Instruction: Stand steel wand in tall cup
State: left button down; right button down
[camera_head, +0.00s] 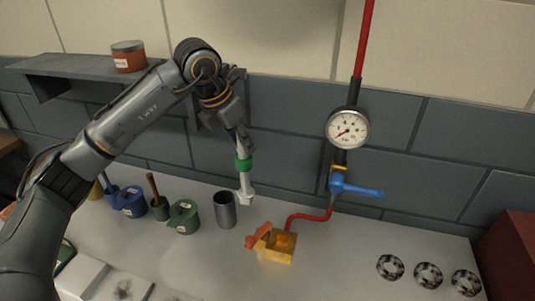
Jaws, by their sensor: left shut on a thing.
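The steel wand (244,182) hangs nearly upright, slightly tilted, with a green band around its middle and a wider pale lower end. My left gripper (239,143) is shut on its upper part, above the green band. The tall cup (226,211) is a dark grey metal cylinder standing upright on the bench with its open mouth up. In the picture the wand's lower end shows just right of the cup's rim, outside the mouth. Whether it touches the cup cannot be told. My right gripper is not in view.
A yellow block (281,246) with an orange part stands right of the cup, joined to a red pipe (313,216). A blue valve handle (359,190) and a gauge (347,128) are on the wall. Green (183,217) and blue (131,202) containers stand left; metal rings (428,275) lie right.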

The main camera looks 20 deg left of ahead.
pick_arm(q)
jog(key=a+p, duration=0.1)
jog(key=a, duration=0.6)
notch_tip(320, 180, down, 7)
jog(key=b, duration=0.5)
jog(key=shift+w, duration=0.45)
jog(key=shift+a+r, duration=0.1)
jog(key=shift+a, duration=0.05)
jog(key=c, duration=1.1)
grip_release()
notch_tip(320, 180, up, 10)
jog(key=shift+s, duration=0.1)
